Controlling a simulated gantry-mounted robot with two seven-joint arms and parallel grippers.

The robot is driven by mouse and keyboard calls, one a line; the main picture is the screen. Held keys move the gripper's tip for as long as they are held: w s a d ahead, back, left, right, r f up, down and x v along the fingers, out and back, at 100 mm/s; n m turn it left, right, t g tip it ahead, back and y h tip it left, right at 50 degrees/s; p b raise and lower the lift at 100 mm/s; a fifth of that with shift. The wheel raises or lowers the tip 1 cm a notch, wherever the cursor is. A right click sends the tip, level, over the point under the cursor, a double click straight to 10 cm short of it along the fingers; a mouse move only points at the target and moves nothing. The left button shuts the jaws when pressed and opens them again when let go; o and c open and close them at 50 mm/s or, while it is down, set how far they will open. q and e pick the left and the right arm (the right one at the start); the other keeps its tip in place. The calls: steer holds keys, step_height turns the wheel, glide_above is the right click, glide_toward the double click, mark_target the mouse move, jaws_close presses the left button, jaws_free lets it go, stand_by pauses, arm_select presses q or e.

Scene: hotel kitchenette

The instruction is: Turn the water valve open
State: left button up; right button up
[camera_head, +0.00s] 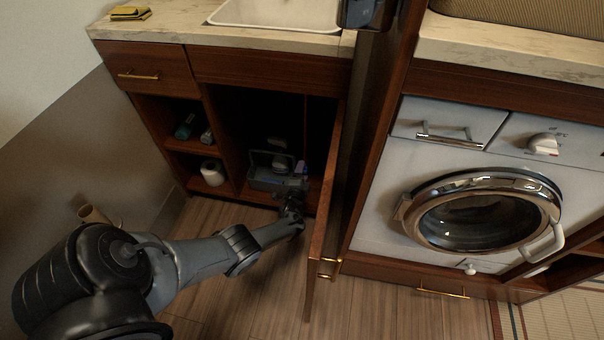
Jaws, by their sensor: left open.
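My left gripper (291,204) is open at the front of the open cabinet under the sink, low down by a grey box (268,184). The gripper is small and dark here, and I cannot tell whether it touches the box. I cannot clearly make out the water valve; the cabinet's inside is dark and partly hidden by the gripper and the open door. A small white knob (468,268) shows below the washing machine; I cannot tell what it is.
The open cabinet door (326,190) stands close to the right of my left gripper. Shelves at left hold a paper roll (213,173) and bottles (185,127). A washing machine (385,205) is at right. The wooden floor (385,310) in front is clear.

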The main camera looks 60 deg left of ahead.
arm_select(q)
steer(key=f+p+v, duration=0.1)
steer(key=p+v, duration=0.5)
steer(key=v, duration=0.4)
steer(key=shift+s+d+r+p, duration=0.3)
steer(key=shift+r+p, duration=0.05)
steer(key=shift+r, duration=0.15)
